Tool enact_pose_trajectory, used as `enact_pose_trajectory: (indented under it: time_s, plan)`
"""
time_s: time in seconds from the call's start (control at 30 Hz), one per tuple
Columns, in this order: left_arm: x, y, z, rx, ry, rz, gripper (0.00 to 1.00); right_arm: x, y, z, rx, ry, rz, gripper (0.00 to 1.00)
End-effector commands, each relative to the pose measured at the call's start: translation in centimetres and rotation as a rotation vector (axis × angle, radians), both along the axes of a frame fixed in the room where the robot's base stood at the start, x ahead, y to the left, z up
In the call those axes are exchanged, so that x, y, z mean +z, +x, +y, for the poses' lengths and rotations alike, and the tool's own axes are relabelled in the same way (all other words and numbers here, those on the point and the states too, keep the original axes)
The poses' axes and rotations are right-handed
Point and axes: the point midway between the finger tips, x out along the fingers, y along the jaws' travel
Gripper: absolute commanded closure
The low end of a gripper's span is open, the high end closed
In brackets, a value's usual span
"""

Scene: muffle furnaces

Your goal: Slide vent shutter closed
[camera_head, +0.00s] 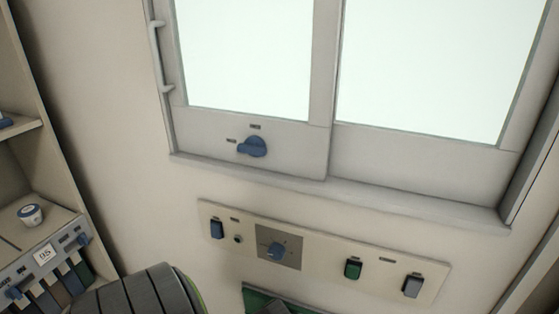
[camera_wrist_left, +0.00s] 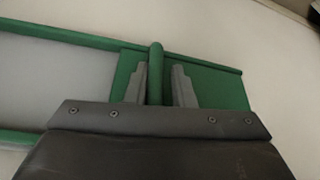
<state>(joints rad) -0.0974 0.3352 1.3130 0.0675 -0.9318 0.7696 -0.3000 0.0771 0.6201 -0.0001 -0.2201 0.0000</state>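The green vent shutter (camera_wrist_left: 220,88) fills the right part of its frame in the left wrist view. A pale grey opening (camera_wrist_left: 60,75) lies left of it, between green rails (camera_wrist_left: 60,38). The shutter's upright green handle (camera_wrist_left: 155,75) stands between the two grey fingers of my left gripper (camera_wrist_left: 162,80). The left finger is very close to the handle; a gap shows on the right side. I cannot tell whether the left finger touches it. In the head view only a green corner (camera_head: 251,297) of the vent shows at the bottom edge. My right gripper is out of view.
A beige control panel (camera_head: 330,262) with knobs and switches is on the wall above the vent. A window (camera_head: 250,60) with a blue latch (camera_head: 253,146) is higher up. A shelf unit (camera_head: 40,225) with a small jar (camera_head: 30,215) stands at the left.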

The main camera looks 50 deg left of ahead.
Motion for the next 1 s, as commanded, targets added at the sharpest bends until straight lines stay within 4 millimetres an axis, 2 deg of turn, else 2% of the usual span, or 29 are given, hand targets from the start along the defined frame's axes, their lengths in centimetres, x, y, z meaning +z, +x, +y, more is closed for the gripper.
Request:
enact_pose_trajectory:
  time_s: [0.17,1.0]
  plan:
    - [1.8,-0.5,-0.5,-0.001,0.000,-0.001,0.78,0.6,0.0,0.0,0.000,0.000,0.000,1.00]
    - [14.3,-4.3,-3.9,0.000,0.000,-0.004,0.78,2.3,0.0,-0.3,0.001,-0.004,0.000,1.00]
